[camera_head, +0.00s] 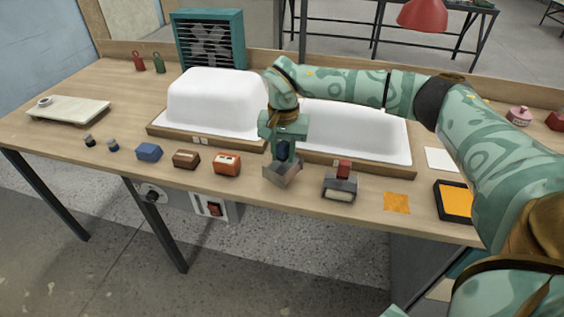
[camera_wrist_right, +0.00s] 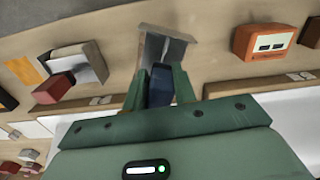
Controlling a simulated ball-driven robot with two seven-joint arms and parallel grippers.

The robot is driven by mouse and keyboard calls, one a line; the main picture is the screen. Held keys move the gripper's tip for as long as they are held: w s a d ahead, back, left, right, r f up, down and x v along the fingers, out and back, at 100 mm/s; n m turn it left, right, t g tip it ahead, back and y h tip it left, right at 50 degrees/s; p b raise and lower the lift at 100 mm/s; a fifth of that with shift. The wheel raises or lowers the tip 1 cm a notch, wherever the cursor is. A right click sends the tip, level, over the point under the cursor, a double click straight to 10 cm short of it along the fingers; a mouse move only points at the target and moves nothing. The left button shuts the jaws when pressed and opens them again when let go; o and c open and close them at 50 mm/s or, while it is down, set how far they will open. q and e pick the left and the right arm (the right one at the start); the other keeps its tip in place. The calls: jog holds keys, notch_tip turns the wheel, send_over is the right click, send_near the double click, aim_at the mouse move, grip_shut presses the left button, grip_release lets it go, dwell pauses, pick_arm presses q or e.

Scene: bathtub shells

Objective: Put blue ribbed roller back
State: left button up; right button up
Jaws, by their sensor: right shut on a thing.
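My right gripper (camera_head: 284,145) is in the middle of the bench's front part, pointing down. It is shut on the dark blue handle (camera_head: 283,151) of the blue ribbed roller. The handle also shows between the green fingers in the right wrist view (camera_wrist_right: 160,88). Below the handle is a grey angular metal housing or holder (camera_head: 282,174), near the bench's front edge. It also shows past the fingertips in the wrist view (camera_wrist_right: 166,45). I cannot tell whether it belongs to the roller or is a separate holder. The ribbed surface is hidden. My left gripper is not in view.
A red-handled tool in a grey housing (camera_head: 340,187) stands just right. An orange box (camera_head: 227,163), a brown block (camera_head: 186,159) and a blue block (camera_head: 149,152) stand left. Two white tub shells (camera_head: 212,98) (camera_head: 362,131) lie behind. An orange-filled tray (camera_head: 438,201) is far right.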

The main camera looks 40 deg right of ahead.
notch_tip(320, 180, down, 3)
jog(key=shift+r+b, duration=0.1)
jog(key=shift+b, duration=0.3)
jog(key=shift+r, duration=0.2)
jog(key=o, duration=1)
jog(key=shift+f, duration=0.2)
jog(key=shift+o, duration=0.2)
notch_tip(320, 180, up, 12)
jog(key=p, duration=0.4)
jog(key=shift+r+p, duration=0.25)
jog(key=shift+p, duration=0.15)
jog(key=shift+f, duration=0.1)
